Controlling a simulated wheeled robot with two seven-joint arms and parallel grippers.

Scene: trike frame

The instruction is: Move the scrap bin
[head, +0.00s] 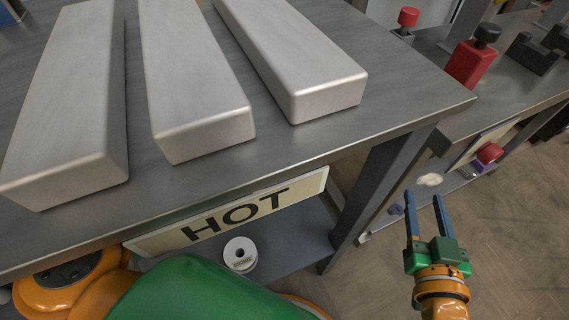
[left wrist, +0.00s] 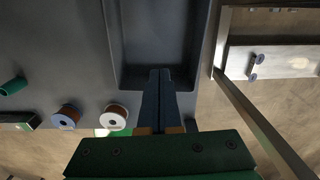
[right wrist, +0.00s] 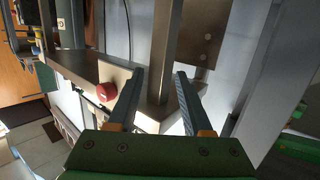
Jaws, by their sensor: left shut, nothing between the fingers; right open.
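A dark grey open bin (left wrist: 162,35) with a rectangular rim, which looks like the scrap bin, shows at the top of the left wrist view. It appears empty inside, and its far end is cut off. My left gripper (left wrist: 160,74) is shut and empty, its fingertips overlapping the bin's near wall; I cannot tell whether they touch. I cannot make out the left gripper or the bin in the head view. My right gripper (head: 424,207) is open and empty, over the floor to the right of the table. It also shows in the right wrist view (right wrist: 160,75).
A metal table (head: 300,145) carries pale bars (head: 290,55) and has a HOT sign (head: 240,215) on its edge. A white spool (head: 240,254) is on the shelf below. A red button (right wrist: 106,92) shows ahead of the right gripper.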

